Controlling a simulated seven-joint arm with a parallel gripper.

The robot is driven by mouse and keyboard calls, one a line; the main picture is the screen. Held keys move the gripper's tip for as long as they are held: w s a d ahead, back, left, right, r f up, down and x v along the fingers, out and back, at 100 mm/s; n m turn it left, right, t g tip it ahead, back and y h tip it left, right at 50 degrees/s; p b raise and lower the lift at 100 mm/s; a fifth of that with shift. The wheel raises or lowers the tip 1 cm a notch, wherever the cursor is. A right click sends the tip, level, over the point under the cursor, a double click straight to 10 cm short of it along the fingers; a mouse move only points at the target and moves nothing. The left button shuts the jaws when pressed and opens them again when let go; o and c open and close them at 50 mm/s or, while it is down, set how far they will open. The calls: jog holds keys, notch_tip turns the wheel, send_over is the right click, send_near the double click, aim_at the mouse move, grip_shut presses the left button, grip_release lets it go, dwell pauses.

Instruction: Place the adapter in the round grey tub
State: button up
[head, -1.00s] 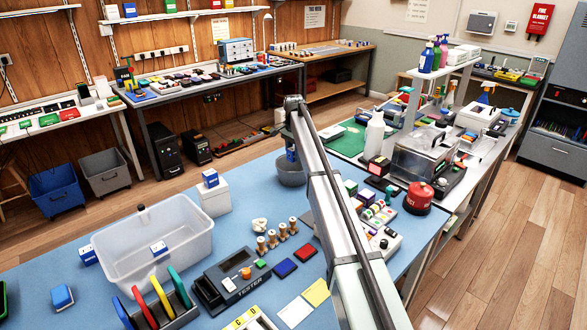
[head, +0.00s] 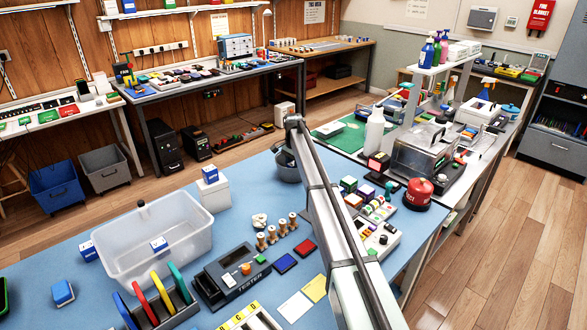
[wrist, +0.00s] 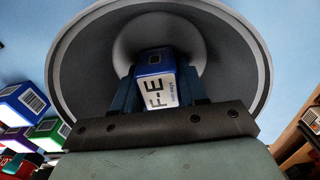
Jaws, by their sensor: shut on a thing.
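My gripper (wrist: 164,84) is shut on a blue-and-white block (wrist: 157,92), seen in the wrist view with dark print on its white face; I take it as the adapter. The block is between the two fingers, over the inside of the round grey tub (wrist: 75,60), whose rim surrounds it in that view. I cannot tell whether it touches the tub's bottom. In the head view the tub (head: 289,174) stands on the blue bench, partly hidden by my arm. The held block is hidden there.
A white box (head: 215,195) stands left of the tub.

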aim_at(293, 163)
jog(key=shift+f, duration=0.15)
jog(key=o, duration=1)
jog(key=shift+o, duration=0.2)
notch_tip(293, 163, up, 12)
jog(key=shift+r, duration=0.2)
